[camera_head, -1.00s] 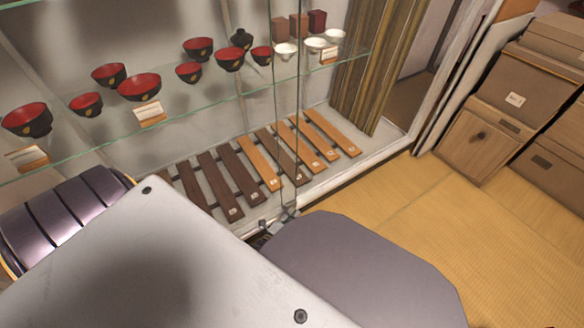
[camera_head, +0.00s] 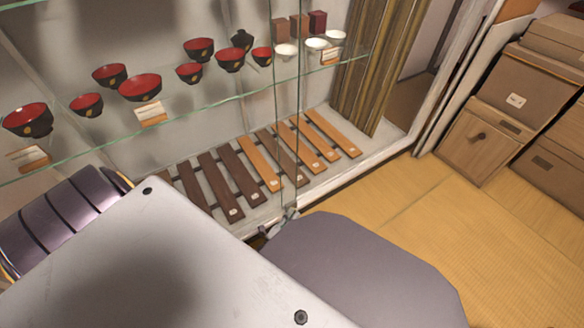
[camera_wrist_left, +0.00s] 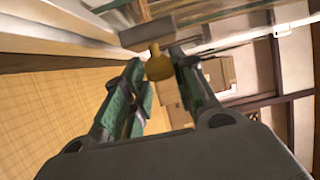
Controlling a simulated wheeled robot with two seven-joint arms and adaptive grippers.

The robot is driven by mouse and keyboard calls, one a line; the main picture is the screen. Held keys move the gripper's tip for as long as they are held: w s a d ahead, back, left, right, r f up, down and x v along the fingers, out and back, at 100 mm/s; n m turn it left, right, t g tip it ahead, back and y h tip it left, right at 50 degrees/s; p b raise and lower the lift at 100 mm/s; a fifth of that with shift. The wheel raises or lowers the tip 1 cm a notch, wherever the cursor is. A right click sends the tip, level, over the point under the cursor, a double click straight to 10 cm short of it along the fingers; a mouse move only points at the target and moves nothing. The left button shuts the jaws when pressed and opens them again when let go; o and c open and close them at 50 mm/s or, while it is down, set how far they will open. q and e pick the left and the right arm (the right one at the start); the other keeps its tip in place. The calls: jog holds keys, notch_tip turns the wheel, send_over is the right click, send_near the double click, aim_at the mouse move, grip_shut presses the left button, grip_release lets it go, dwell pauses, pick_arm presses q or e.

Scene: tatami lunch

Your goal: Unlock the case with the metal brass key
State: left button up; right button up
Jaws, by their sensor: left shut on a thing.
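The glass display case (camera_head: 232,98) stands ahead in the head view, with a vertical glass edge near its middle. Only a small grey bit of my left gripper (camera_head: 283,224) shows there, at the foot of that edge; my own arm parts hide the rest. In the left wrist view my left gripper (camera_wrist_left: 157,60) is shut on the brass key (camera_wrist_left: 158,69), whose rounded head sits between the green finger pads. The key points toward a grey block (camera_wrist_left: 147,33) just beyond. I cannot tell whether its tip is inside the block. My right gripper is out of view.
Red and black bowls (camera_head: 140,87) stand on the glass shelf, above wooden slats (camera_head: 234,175) on the case floor. Brown boxes (camera_head: 487,140) are stacked at the right. The tatami floor (camera_head: 455,230) between them and the case is clear.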

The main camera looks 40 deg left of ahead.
pick_arm(q)
jog(key=shift+w+a, duration=0.15)
jog(key=shift+a, duration=0.4)
jog(key=o, duration=1)
jog(key=shift+o, duration=0.4)
jog(key=shift+d, duration=0.2)
jog(key=shift+d, duration=0.1)
jog(key=shift+s, duration=0.2)
jog(key=s, duration=0.7)
jog(key=shift+s, duration=0.2)
